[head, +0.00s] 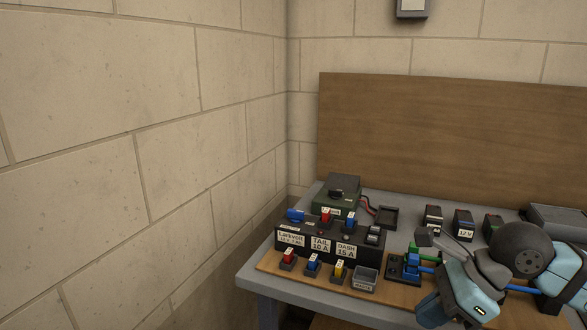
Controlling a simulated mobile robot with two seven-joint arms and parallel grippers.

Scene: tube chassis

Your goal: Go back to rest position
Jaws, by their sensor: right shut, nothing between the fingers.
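My right arm comes in from the right over the workbench, with a light blue and dark grey body. Its gripper (426,238) points left above the bench, near a blue and black fixture (405,266). The jaws are shut and I see nothing held in them. My left gripper is not in view.
The grey bench (262,278) holds a wooden board (318,277) with red, blue and yellow fuses and a small grey bin (365,280). Behind are a green box (338,204), a black tray (386,217) and small relays (463,225). Block walls (100,150) enclose the left.

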